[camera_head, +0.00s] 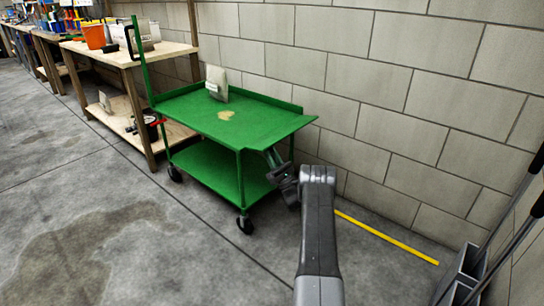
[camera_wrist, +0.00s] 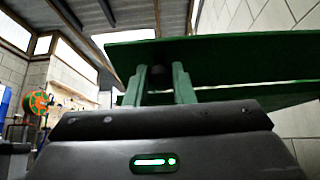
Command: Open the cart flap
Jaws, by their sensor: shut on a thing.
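The green cart (camera_head: 215,112) stands against the block wall with a flat top tray and a lower shelf. Its flap (camera_head: 288,126) is at the right end and looks about level with the tray. My gripper (camera_head: 272,153) is below the flap, reaching up from the right. In the wrist view, the two fingers of my gripper (camera_wrist: 161,72) point up to the underside of the flap (camera_wrist: 225,62). They are shut on a part there, with a dark piece between them. The exact grip point is shaded and partly hidden.
A paper bag (camera_head: 216,83) stands on the tray beside a tan patch. A yellow floor line (camera_head: 385,237) runs right of my arm. The floor in front is clear.

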